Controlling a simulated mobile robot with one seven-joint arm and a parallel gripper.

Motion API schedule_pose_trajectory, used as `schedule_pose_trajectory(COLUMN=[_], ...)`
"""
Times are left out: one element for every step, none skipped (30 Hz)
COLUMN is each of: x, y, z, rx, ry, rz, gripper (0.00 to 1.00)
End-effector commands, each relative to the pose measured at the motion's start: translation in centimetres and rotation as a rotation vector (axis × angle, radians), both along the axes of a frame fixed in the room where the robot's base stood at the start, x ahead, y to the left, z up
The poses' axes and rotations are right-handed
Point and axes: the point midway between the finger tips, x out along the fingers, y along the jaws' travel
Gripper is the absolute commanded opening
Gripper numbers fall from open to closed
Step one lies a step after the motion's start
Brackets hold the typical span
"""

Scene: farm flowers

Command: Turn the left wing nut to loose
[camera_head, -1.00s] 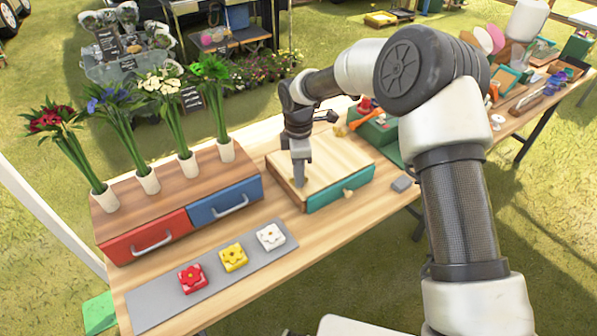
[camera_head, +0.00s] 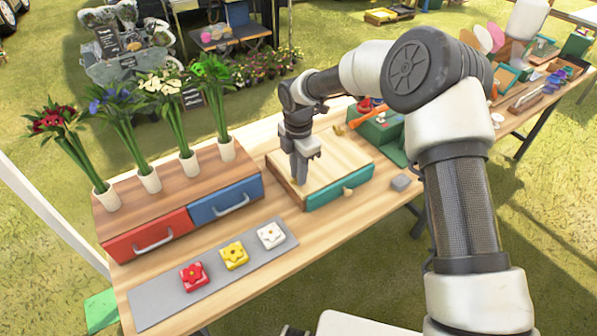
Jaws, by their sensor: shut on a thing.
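A wooden box (camera_head: 338,160) with a pale top and a teal front (camera_head: 325,197) stands on the table. A small light knob (camera_head: 347,192) shows on its front. My gripper (camera_head: 300,178) points down at the left part of the box top, with its fingertips close to the surface. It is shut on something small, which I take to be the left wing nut. The nut itself is hidden by the fingers and cannot be made out.
Left of the box is a wooden unit with a red drawer (camera_head: 150,238) and a blue drawer (camera_head: 228,204), topped by several flower vases. A grey strip (camera_head: 160,295) holds red, yellow and white flower blocks. A green box (camera_head: 380,130) stands behind right.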

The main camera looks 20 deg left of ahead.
Motion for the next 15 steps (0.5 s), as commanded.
schedule_pose_trajectory(x=[0.10,0.10,0.10,0.10,0.10,0.10,0.10,0.10,0.10,0.10,0.09,0.08,0.08,0.06,0.05], y=[0.05,0.05,0.05,0.05,0.05,0.05,0.05,0.05,0.05,0.05,0.04,0.04,0.03,0.03,0.03], z=[0.11,0.10,0.10,0.10,0.10,0.10,0.10,0.10,0.10,0.10,0.09,0.08,0.07,0.06,0.05], rx=[0.002,0.002,0.002,0.002,0.002,0.002,0.002,0.002,0.002,0.002,0.002,0.001,0.001,0.001,0.001], ry=[-0.003,-0.003,-0.003,-0.003,-0.003,-0.003,-0.003,-0.003,-0.003,-0.003,-0.003,-0.002,-0.002,-0.002,-0.002], rz=[0.002,0.002,0.002,0.002,0.001,0.001,0.001,0.001,0.001,0.001,0.001,0.001,0.000,0.000,0.000], gripper=[0.00,0.00,0.00,0.00,0.00,0.00,0.00,0.00,0.24,0.30,0.35,0.37,0.37,0.37,0.37])
